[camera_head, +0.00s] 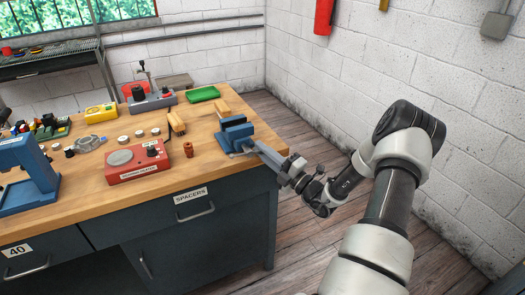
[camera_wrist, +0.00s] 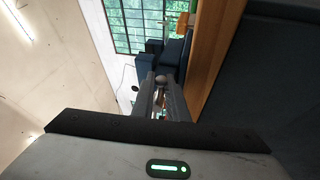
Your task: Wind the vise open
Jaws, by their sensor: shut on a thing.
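The blue vise (camera_head: 234,135) is fixed at the right front corner of the wooden bench, and it also shows beyond my fingers in the wrist view (camera_wrist: 172,58). My gripper is shut on the handle. The gap between the vise jaws is too small to judge, and most of the handle is hidden by the fingers.
The wooden bench (camera_head: 90,196) carries a red box (camera_head: 137,170) with a round plate, a blue press (camera_head: 30,178), a green tray (camera_head: 203,93), wooden blocks (camera_head: 176,123) and several small parts. The floor (camera_head: 300,120) right of the bench is clear up to the white wall.

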